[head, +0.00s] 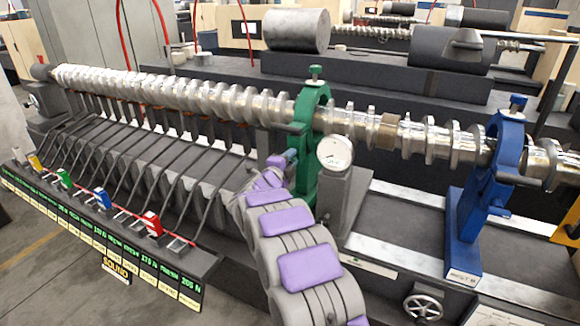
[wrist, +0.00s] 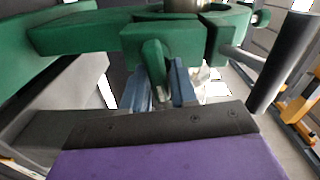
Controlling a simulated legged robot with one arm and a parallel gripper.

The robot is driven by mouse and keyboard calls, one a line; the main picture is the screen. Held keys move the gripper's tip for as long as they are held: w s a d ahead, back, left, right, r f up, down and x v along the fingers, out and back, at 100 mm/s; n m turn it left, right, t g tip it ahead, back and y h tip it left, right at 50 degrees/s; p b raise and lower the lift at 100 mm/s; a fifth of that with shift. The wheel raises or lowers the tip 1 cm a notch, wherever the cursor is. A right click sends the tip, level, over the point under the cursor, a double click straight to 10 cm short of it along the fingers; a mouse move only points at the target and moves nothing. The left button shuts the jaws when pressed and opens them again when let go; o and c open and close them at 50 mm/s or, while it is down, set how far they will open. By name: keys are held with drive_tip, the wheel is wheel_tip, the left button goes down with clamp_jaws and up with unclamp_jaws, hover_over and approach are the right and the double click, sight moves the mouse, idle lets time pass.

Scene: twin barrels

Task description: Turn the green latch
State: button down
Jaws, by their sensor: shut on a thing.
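The green clamp stand (head: 305,165) rings the long metal camshaft (head: 345,120) in the middle of the head view. My gripper (head: 284,160) is at the stand's left side, low on the ring, at the end of my grey and purple arm. In the wrist view the green clamp body (wrist: 165,40) fills the top. A small green tab, the latch (wrist: 153,58), projects down from it. My blue-grey fingers (wrist: 163,88) are shut on this tab. In the head view the latch is mostly hidden by my gripper.
A dark cylindrical handle (wrist: 285,62) stands close on the right in the wrist view. A round dial gauge (head: 335,152) is just right of the green stand. A blue clamp stand (head: 468,215) is farther right. Several dark rods (head: 175,160) line the left bench.

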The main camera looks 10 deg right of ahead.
drive_tip(key=shift+f+m+b, duration=0.45)
drive_tip(key=shift+m, duration=0.15)
drive_tip(key=shift+s, duration=0.1)
drive_tip(key=c, duration=1.3)
unclamp_jaws()
drive_tip(key=shift+o, duration=1.1)
drive_tip(key=shift+r, duration=0.1)
drive_tip(key=shift+s+a+r, duration=0.1)
drive_tip(key=p+v, duration=0.3)
drive_tip(key=v, duration=1.4)
drive_tip(key=shift+a, duration=0.1)
